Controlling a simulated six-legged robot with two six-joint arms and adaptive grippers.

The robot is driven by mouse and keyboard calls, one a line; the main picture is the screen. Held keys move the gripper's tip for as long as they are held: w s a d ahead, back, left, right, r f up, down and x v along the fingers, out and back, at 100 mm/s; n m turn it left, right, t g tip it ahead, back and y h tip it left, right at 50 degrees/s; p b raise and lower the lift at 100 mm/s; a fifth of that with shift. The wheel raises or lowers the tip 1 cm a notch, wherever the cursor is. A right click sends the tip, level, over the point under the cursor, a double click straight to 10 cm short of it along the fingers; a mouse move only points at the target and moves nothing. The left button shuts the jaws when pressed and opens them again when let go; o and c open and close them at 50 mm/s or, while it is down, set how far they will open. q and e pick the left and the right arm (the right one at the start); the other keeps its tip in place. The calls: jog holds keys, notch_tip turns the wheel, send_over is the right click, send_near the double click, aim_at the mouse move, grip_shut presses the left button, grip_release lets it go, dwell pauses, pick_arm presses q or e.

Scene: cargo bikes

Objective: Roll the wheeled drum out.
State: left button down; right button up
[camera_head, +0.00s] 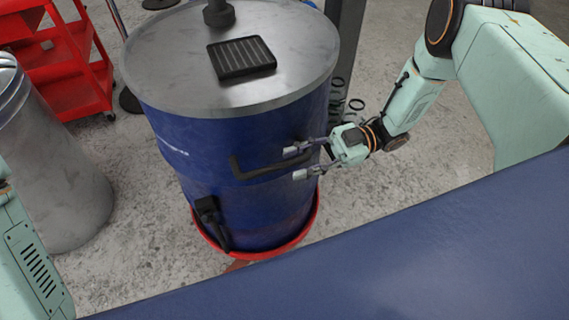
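The wheeled drum (195,147) is a large blue barrel with a grey metal lid (165,62). It stands upright in a red base ring (290,242); its wheels are hidden. A dark bar handle (262,170) is on its front side. My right gripper (299,163) comes in from the right, its two fingers apart, one higher and one lower, near the right end of the handle. No grip on the handle shows, and I cannot tell whether the fingers touch the drum. Only part of my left arm shows at the lower left; its gripper is out of view.
A grey metal bin (62,180) stands close to the drum's left. A red wheeled cart (75,62) is behind it. A dark post (347,45) rises behind the drum at right. Concrete floor (150,265) is clear in front of the drum.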

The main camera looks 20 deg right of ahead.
jog(key=d, duration=0.7)
jog(key=shift+w+d, duration=0.15)
jog(key=shift+d, duration=0.05)
